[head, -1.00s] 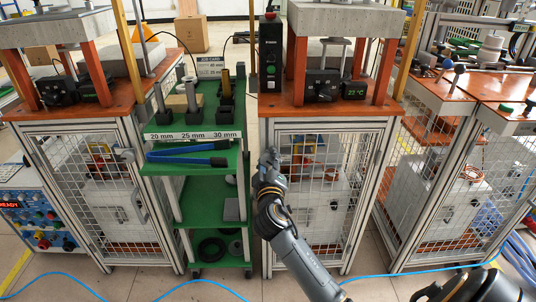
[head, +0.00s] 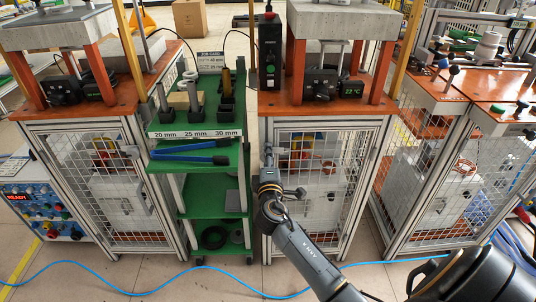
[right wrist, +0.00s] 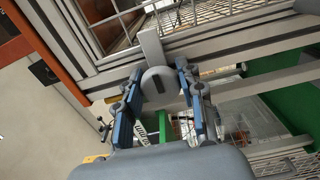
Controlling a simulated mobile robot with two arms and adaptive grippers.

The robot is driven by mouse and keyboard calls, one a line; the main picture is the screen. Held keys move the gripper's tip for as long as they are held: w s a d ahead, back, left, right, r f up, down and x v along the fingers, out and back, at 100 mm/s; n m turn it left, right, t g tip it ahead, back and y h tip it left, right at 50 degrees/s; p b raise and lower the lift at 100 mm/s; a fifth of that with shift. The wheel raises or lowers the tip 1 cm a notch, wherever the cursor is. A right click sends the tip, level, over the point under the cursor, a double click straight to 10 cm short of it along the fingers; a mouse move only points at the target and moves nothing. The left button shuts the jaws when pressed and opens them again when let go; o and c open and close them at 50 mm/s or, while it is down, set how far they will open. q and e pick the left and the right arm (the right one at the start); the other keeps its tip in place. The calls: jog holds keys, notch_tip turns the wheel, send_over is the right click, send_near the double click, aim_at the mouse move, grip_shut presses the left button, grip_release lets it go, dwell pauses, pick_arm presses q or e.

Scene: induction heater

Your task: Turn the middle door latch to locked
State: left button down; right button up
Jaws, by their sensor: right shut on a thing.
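The middle door latch is a grey rounded knob (right wrist: 158,80) with a flat bar (right wrist: 150,45) in the right wrist view, at the edge of the mesh door's frame. In the head view the middle door (head: 318,185) appears shut, and my gripper mostly hides the latch at its left edge. My right gripper (head: 268,162) is at that edge. In the right wrist view its two blue-and-grey fingers (right wrist: 158,85) close around the knob, one on each side. The bar extends past the fingertips towards the mesh door. My left gripper is not in view.
A green cart (head: 198,181) with tools stands close to the left of the middle cabinet. An orange top (head: 335,105) overhangs the door. Other caged cabinets stand at far left and right. A blue cable (head: 125,291) crosses the floor in front.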

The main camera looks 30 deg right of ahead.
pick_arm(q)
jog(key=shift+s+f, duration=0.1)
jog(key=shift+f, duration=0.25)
pick_arm(e)
jog(key=o, duration=1.2)
jog(key=v, duration=1.2)
